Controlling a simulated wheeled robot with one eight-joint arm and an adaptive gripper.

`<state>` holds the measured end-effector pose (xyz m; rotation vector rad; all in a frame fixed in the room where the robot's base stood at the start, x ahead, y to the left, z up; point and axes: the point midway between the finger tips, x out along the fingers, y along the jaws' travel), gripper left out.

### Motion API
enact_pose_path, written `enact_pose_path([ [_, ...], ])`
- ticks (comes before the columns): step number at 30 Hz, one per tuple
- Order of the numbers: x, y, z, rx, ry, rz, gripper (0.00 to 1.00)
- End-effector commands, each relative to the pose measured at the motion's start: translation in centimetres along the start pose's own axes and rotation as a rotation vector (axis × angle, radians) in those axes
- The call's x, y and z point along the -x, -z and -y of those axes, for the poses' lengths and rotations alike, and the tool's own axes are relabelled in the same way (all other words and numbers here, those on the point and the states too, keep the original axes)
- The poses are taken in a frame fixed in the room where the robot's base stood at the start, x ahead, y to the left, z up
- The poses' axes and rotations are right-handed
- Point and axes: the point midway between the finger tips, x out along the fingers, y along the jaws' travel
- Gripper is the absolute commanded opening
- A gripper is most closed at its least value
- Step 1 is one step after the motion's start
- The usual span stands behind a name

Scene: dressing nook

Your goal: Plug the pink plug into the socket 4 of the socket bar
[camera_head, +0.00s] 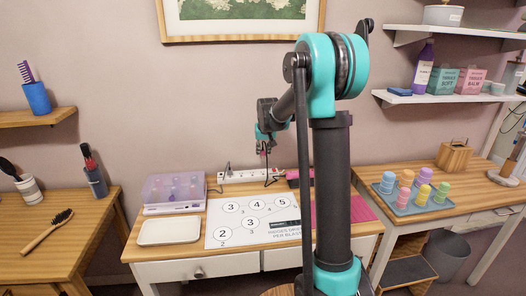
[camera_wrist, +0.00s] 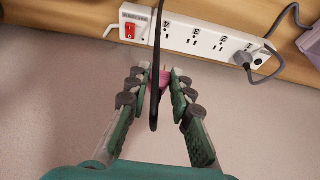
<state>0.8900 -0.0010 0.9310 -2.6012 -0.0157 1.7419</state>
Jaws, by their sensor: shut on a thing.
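The white socket bar (camera_head: 245,176) stands at the back of the middle table, against the wall. In the wrist view the socket bar (camera_wrist: 183,35) spans the top, with a red switch (camera_wrist: 130,30) at its left end and a row of sockets. A grey plug (camera_wrist: 252,58) is in its right end there. My gripper (camera_wrist: 163,78) is shut on the pink plug (camera_wrist: 164,79), whose black cable (camera_wrist: 156,60) passes in front of it and over the bar. The plug appears apart from the bar. In the head view my gripper (camera_head: 265,150) is above the bar.
A clear purple box (camera_head: 174,188) and a white tray (camera_head: 169,230) are on the table's left. A numbered white sheet (camera_head: 245,221) lies in the middle, with a pink mat (camera_head: 330,212) to its right. My arm hides part of the table.

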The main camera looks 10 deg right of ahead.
Motion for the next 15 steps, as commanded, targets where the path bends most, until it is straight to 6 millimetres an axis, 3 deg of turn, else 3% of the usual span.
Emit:
enact_pose_path([
  [15, -4.0, -1.6, 0.0, 0.002, 0.000, 0.000, 0.00],
])
